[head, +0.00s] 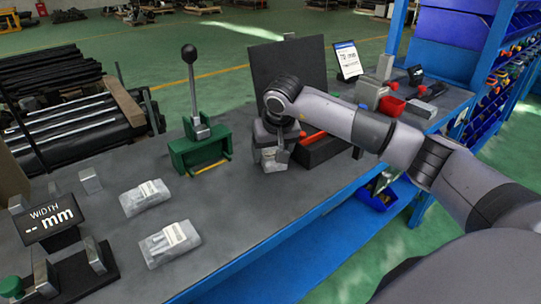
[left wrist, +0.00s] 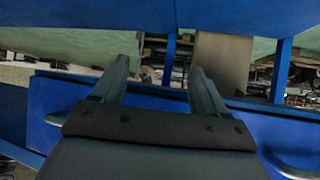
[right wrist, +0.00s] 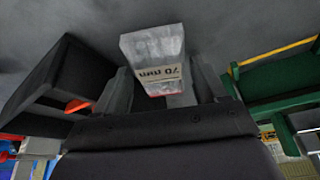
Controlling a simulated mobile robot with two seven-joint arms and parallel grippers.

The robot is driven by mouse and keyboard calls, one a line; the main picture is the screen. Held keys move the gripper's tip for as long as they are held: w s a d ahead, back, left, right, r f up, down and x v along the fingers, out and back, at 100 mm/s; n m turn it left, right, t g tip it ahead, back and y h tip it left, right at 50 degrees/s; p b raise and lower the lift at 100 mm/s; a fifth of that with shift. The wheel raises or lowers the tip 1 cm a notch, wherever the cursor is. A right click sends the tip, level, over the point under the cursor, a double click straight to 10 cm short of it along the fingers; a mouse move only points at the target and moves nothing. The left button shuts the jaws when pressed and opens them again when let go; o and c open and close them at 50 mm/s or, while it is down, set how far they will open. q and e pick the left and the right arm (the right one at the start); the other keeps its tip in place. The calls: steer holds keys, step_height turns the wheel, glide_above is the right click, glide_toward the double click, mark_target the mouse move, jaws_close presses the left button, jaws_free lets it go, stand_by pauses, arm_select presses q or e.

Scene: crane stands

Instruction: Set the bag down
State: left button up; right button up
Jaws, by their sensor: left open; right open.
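Two clear bags with white labels lie flat on the grey bench: one bag (head: 145,197) and a nearer bag (head: 170,243). A third bag (head: 272,161) is below my right gripper (head: 280,148), beside the green press, seemingly at the bench top. In the right wrist view this labelled bag (right wrist: 153,50) sits between and beyond the spread fingers of my right gripper (right wrist: 165,90). The fingers are open; whether they touch the bag is unclear. My left gripper (left wrist: 165,85) is open and empty in the left wrist view, facing blue framing; it is not in the head view.
The green press (head: 200,150) with a black-knobbed lever stands left of the right gripper. A black box (head: 322,148) is close on its right, with a dark panel (head: 290,65) behind. A width gauge (head: 52,220) is at the left front.

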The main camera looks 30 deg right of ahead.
steer(key=shift+w+f, duration=0.2)
steer(key=shift+f, duration=0.25)
steer(key=shift+c, duration=0.3)
steer(key=shift+r, duration=0.15)
steer(key=c, duration=1)
